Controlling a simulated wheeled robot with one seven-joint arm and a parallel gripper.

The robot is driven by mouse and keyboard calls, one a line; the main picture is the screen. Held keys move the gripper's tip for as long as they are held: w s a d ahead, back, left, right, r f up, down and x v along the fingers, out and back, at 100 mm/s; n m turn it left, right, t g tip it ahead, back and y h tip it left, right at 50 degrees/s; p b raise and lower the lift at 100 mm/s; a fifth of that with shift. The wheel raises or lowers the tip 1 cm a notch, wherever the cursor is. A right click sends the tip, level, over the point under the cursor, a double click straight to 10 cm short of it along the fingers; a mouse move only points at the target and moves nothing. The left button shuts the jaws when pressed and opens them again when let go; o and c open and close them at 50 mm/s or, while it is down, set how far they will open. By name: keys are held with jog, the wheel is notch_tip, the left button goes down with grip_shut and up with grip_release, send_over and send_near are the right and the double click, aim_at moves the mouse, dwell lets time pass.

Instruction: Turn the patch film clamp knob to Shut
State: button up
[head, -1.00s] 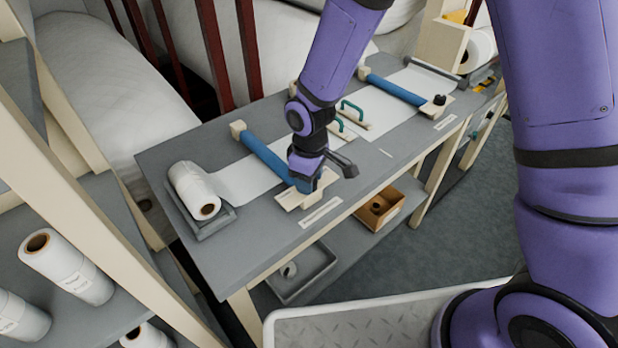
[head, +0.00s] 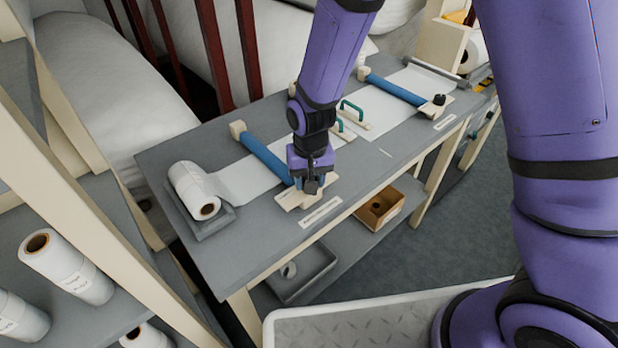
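Two clamps with blue rollers lie across the sheets on the grey bench. The near clamp (head: 264,157) has a cream end block (head: 290,200) at its front end. My gripper (head: 313,186) points down at that block, and any knob there is hidden behind it. The fingers show nearly edge-on, so I cannot tell how far apart they are or whether they touch anything. The far clamp (head: 395,90) has a black knob (head: 439,99) on its front block, away from my gripper. The labels are too small to read, so I cannot tell which clamp is the patch film one.
A white roll (head: 193,188) lies in a grey tray at the bench's left end. Green handles (head: 351,107) stand between the clamps. A box (head: 380,208) and a grey tray (head: 303,275) are on the lower shelf. A rack with rolls (head: 66,266) stands at left.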

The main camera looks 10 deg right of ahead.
jog(key=shift+m, duration=1.1)
jog(key=o, duration=0.9)
notch_tip(320, 180, up, 11)
jog(key=shift+d+f, duration=0.1)
jog(key=shift+d, duration=0.05)
